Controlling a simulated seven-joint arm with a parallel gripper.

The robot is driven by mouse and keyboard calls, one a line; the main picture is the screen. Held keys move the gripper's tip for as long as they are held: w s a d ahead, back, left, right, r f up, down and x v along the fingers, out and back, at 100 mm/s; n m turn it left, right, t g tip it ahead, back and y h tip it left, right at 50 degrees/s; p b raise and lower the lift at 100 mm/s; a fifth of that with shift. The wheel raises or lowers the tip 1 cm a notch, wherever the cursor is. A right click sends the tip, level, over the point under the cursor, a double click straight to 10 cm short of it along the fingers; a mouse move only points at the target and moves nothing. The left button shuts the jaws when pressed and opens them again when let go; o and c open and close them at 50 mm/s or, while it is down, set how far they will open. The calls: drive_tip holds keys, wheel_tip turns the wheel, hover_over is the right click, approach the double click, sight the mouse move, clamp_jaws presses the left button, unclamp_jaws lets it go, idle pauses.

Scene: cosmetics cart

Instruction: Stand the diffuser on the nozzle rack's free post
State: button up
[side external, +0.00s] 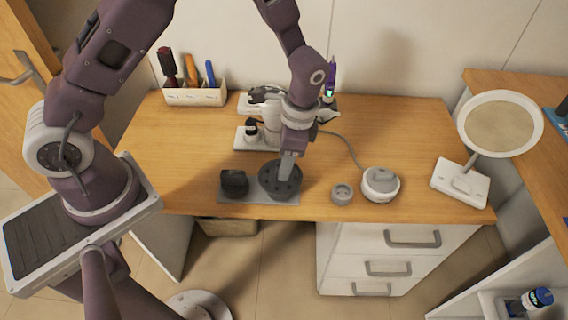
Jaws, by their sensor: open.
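The diffuser looks to be the wide dark round piece (273,190) with small dots on its face. It is on the right part of a flat grey mat (258,199) near the table's front edge. My gripper (287,176) points down over the diffuser, with its fingertips at or just above it; I cannot tell whether they touch. It is open, though the gap between the fingers is hard to see.
A black blocky piece (234,182) sits left of the diffuser. A small grey round piece (342,193) and a white round container (381,184) stand to the right. A brush holder (194,97) is back left; a round mirror (500,125) is right. The table's right-centre is mostly clear.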

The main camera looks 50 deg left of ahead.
drive_tip(key=r, duration=0.5)
drive_tip(key=shift+w+d, duration=0.3)
drive_tip(key=shift+d, duration=0.05)
drive_tip(key=s+a+r+n+t+h, duration=0.1)
drive_tip(key=s+r+n, duration=0.1)
drive_tip(key=r, duration=0.5)
drive_tip(key=s+a+r+n+t, duration=0.2)
drive_tip(key=s+r, duration=0.1)
drive_tip(key=r, duration=0.5)
drive_tip(key=s+a+r+n+t, duration=0.1)
drive_tip(key=s+r+n+t, duration=0.1)
drive_tip(key=s, duration=0.5)
drive_tip(key=s+a+r+n+t, duration=0.1)
drive_tip(key=s+r+n+t, duration=0.1)
drive_tip(key=s+r, duration=0.3)
drive_tip(key=s+n, duration=0.1)
drive_tip(key=s, duration=0.1)
drive_tip(key=shift+s+a+r, duration=0.15)
drive_tip(key=shift+s+a, duration=0.05)
drive_tip(key=shift+s, duration=0.15)
